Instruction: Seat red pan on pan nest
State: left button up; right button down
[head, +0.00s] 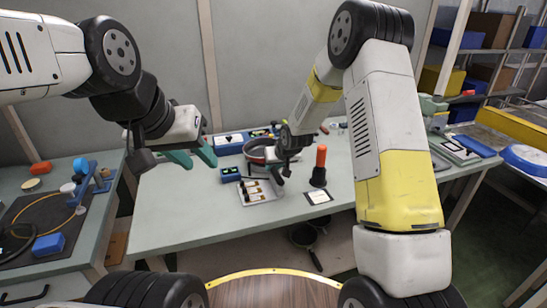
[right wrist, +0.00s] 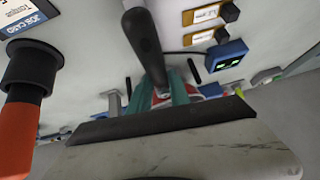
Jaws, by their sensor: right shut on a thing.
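The red pan (head: 256,154) is near the back of the table in the head view, partly hidden behind my right gripper. Its black handle (right wrist: 145,42) points toward the camera in the right wrist view. My right gripper (right wrist: 165,92) has its teal fingers shut on this handle, and a little of the pan's red side shows behind them. Whether the pan touches anything beneath it is hidden. My left gripper (head: 202,164) is open and empty over the table's left part, to the left of the pan. I cannot make out the pan nest.
An orange-topped black post (head: 320,164) stands right of the pan, with a job card (head: 318,197) in front. A blue device (head: 230,174) and a tray with yellow labels (head: 246,197) lie in front of the pan. The table's front left (head: 175,215) is clear.

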jog(key=shift+f, duration=0.4)
jog(key=c, duration=1.1)
grip_release()
jog(key=v, duration=0.7)
jog(key=shift+s+r, duration=0.1)
jog(key=shift+r, duration=0.1)
jog(key=w+d+v, duration=0.1)
jog(key=d+v, duration=0.1)
jog(key=v, duration=1)
jog(key=s+d+r+m, duration=0.1)
jog(key=s+r, duration=0.3)
jog(key=s, duration=0.5)
jog(key=s+d+r+m, duration=0.1)
jog(key=s+d+r, duration=0.3)
jog(key=s, duration=0.4)
jog(key=s+d+r+h, duration=0.1)
jog(key=s+r, duration=0.3)
jog(key=s, duration=0.5)
jog(key=shift+s+d+m+g, duration=0.3)
jog(key=shift+s+d+m, duration=0.1)
jog(key=shift+d, duration=0.3)
